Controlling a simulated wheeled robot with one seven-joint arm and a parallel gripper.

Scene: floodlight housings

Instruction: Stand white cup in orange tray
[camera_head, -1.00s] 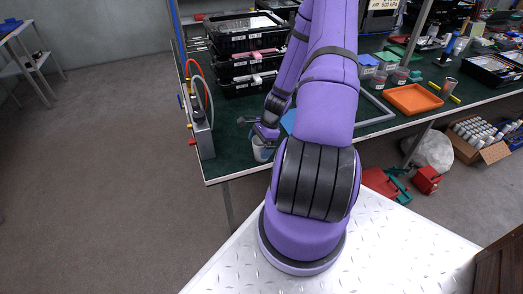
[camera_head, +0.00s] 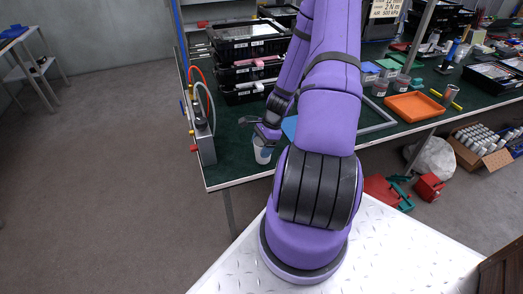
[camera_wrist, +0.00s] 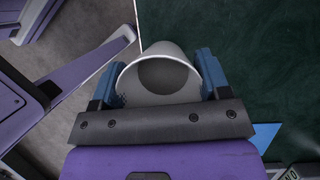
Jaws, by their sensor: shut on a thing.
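The white cup (camera_head: 263,150) is near the left front corner of the green bench top in the head view. In the wrist view the cup (camera_wrist: 160,77) shows its open mouth between the two blue finger pads. My gripper (camera_wrist: 157,82) is shut on the cup, one finger on each side. In the head view my gripper (camera_head: 262,130) is at the cup's upper part, and my arm hides some of the area beside it. I cannot tell whether the cup's base touches the bench. The orange tray (camera_head: 415,106) lies flat on the bench to the right and looks empty.
Black stacked crates (camera_head: 246,50) stand behind my gripper. A grey unit with hoses (camera_head: 201,130) stands at the bench's left edge. A grey frame (camera_head: 378,120) lies left of the tray. Small containers (camera_head: 380,85) stand behind it, and a yellow-handled item (camera_head: 450,97) lies right of the tray.

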